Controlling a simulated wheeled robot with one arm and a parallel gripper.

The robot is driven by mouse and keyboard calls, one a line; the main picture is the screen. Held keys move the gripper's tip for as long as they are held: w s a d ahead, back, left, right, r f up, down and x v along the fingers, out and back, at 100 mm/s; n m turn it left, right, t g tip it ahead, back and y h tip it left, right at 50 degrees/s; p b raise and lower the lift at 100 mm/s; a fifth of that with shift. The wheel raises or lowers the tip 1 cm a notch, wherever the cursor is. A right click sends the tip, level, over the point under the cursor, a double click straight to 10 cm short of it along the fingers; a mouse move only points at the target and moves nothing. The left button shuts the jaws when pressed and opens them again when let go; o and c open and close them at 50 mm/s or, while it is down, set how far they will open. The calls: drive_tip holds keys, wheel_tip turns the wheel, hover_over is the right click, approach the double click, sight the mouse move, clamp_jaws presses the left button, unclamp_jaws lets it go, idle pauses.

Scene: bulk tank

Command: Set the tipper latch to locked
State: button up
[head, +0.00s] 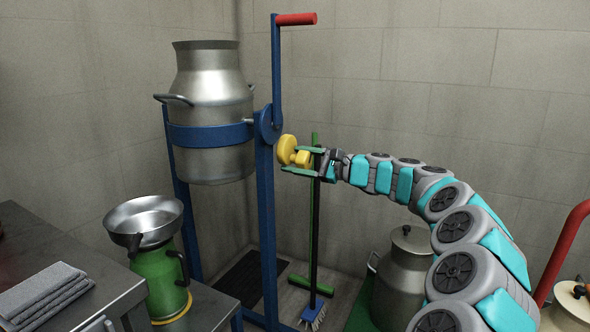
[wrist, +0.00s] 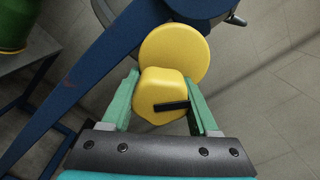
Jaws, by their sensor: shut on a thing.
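The yellow tipper latch (head: 288,150) is a round disc with a smaller block-shaped knob in front, on the right side of the blue tipper frame (head: 264,200). In the wrist view the latch knob (wrist: 161,92) shows a black bar across its face, tilted slightly from level. My gripper (head: 291,160) is shut on the knob from the right. In the wrist view its green fingers (wrist: 163,84) lie on either side of the knob. A steel milk can (head: 208,90) stands upright in the tipper's blue band. No lock marking is visible.
A blue crank arm with a red handle (head: 296,19) rises above the latch. A steel bowl (head: 148,215) sits on a green can (head: 165,285) at left. A broom (head: 314,230) stands behind my gripper, and a lidded can (head: 402,275) stands below my arm.

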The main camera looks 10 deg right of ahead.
sight(310, 161)
drive_tip(key=shift+n+b, duration=2.25)
drive_tip(key=shift+n, duration=0.55)
drive_tip(key=o, duration=1.4)
drive_tip(key=shift+c, duration=0.2)
drive_tip(key=shift+d, duration=0.1)
drive_tip(key=v, duration=0.7)
drive_tip(key=shift+s+d, duration=0.2)
drive_tip(key=shift+s, duration=0.05)
